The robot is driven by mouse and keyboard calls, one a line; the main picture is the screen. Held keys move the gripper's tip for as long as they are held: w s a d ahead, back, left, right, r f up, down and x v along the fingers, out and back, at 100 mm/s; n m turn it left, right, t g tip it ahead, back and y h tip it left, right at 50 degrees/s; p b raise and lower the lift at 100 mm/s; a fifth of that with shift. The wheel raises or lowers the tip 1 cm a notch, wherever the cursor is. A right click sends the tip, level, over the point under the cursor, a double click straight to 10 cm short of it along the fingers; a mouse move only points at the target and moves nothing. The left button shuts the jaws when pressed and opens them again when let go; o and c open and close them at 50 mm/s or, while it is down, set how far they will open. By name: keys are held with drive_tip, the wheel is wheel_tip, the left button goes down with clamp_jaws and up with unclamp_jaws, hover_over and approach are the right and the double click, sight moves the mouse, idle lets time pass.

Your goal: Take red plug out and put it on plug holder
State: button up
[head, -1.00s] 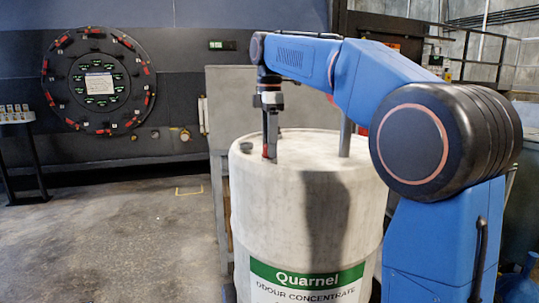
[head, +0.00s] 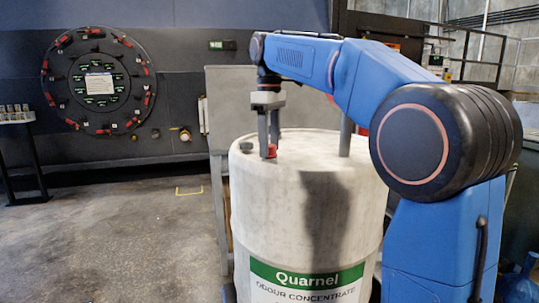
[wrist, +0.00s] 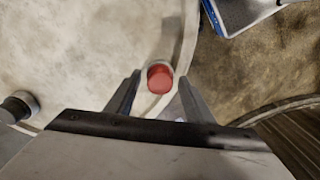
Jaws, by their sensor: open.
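The red plug (head: 270,151) stands on top of a large pale drum (head: 310,205), close to the rim on the side near the left. It shows as a round red cap in the wrist view (wrist: 160,79). My gripper (head: 268,146) points down over it with its fingers apart. In the wrist view the two fingertips (wrist: 159,88) lie on either side of the plug, with gaps showing. I cannot pick out a plug holder for certain.
A grey pipe (head: 345,135) rises from the drum top. A small dark fitting (head: 247,146) sits at the drum's left rim. A stand with several small items (head: 16,112) is at far left. A round panel with red parts (head: 99,80) is on the back wall. Floor between is clear.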

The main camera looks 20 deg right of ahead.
drive_tip(key=m, duration=0.5)
drive_tip(key=m, duration=0.4)
drive_tip(key=shift+m, duration=0.4)
drive_tip(key=c, duration=1.2)
drive_tip(key=shift+o, duration=0.2)
drive_tip(key=n, duration=0.3)
drive_tip(key=shift+n, duration=1.1)
drive_tip(key=shift+n, duration=1.2)
